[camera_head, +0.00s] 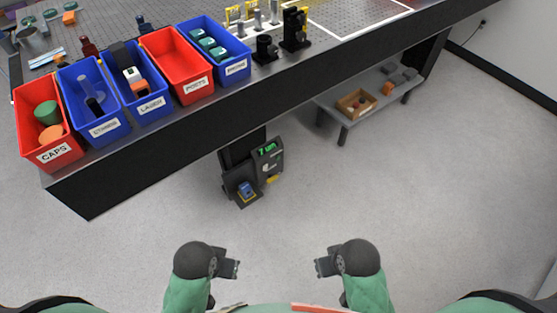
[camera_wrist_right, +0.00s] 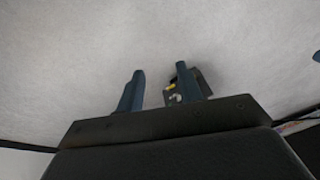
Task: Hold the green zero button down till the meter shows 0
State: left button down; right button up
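A dark meter unit (camera_head: 268,163) with a lit green display stands under the table's front edge in the head view. The display's figure is too small to read surely, and I cannot pick out the green zero button. A dark holder with a blue and yellow item (camera_head: 247,191) is at its lower left. My left gripper (camera_head: 236,268) and my right gripper (camera_head: 319,268) are low in the head view, apart from the unit and empty. In the right wrist view, the right gripper's two fingers (camera_wrist_right: 160,92) stand apart, with part of a dark device (camera_wrist_right: 203,84) behind the right finger.
The dark table (camera_head: 150,163) fills the upper left, with red and blue bins (camera_head: 181,66) along its front edge. A low grey bench (camera_head: 343,118) bearing a wooden tray (camera_head: 356,105) stands at right. The floor (camera_head: 420,210) in front is clear.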

grip_shut()
jog(key=shift+s, duration=0.1)
dwell(0.3)
dwell(1.3)
